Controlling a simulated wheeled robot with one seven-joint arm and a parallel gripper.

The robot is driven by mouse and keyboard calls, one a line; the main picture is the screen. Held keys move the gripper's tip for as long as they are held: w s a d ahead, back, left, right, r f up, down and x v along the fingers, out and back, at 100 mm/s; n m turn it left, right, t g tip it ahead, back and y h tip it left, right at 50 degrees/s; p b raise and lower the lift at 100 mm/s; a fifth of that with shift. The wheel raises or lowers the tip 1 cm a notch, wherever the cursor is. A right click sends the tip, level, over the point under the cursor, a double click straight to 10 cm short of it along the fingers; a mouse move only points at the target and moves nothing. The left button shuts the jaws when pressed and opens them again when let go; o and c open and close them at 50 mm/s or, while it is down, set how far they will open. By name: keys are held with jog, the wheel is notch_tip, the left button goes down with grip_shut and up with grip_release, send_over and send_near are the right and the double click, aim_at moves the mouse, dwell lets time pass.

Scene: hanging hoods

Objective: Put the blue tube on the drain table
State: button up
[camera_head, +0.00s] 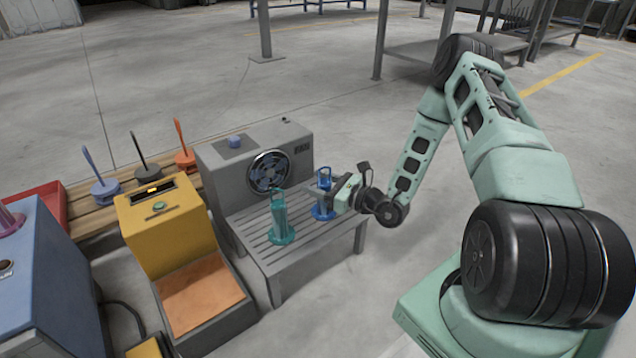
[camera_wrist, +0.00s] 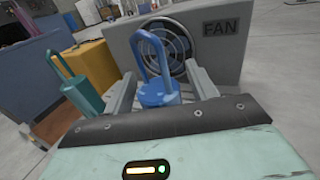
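The blue tube (camera_head: 323,183), with a loop handle and a round base, stands upright on the slatted grey table (camera_head: 305,252) in front of the fan, which looks like the drain table. My gripper (camera_head: 333,195) is at the tube from the right, low over the table. In the wrist view, the blue tube (camera_wrist: 156,92) stands between my two fingers (camera_wrist: 160,88), with a visible gap on each side. The fingers look open around it. The tube's lower part is hidden by my gripper's body in the wrist view.
A teal tube (camera_head: 279,220) stands on the same table, left of the blue one. The grey fan box (camera_head: 226,170) is behind. A yellow machine (camera_head: 163,222) stands to the left. Blue, black and orange handled pieces stand on a wooden bench (camera_head: 92,219).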

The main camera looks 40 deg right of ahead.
jog(key=shift+r, duration=0.1)
jog(key=shift+s+d+r, duration=0.1)
jog(key=shift+s+r, duration=0.05)
jog(key=p+v, duration=0.7)
jog(key=v, duration=0.4)
jog(key=s+a+r+n+g+y, duration=0.3)
jog(key=a+r+n+g+y, duration=0.1)
jog(key=a+r+n+g, duration=0.6)
jog(key=s+a+r+n+g+y, duration=0.2)
jog(key=a+r+n+g+y, duration=0.4)
jog(key=a, duration=0.7)
jog(key=s+a+r+n+h, duration=0.3)
jog(key=s+n+h, duration=0.5)
jog(key=n, duration=0.3)
jog(key=s+a+r+n+h, duration=0.4)
jog(key=s+r+n+h, duration=0.2)
jog(key=n, duration=0.5)
jog(key=s+h, duration=0.2)
jog(key=shift+a+n+h, duration=0.25)
jog(key=shift+n+h, duration=0.15)
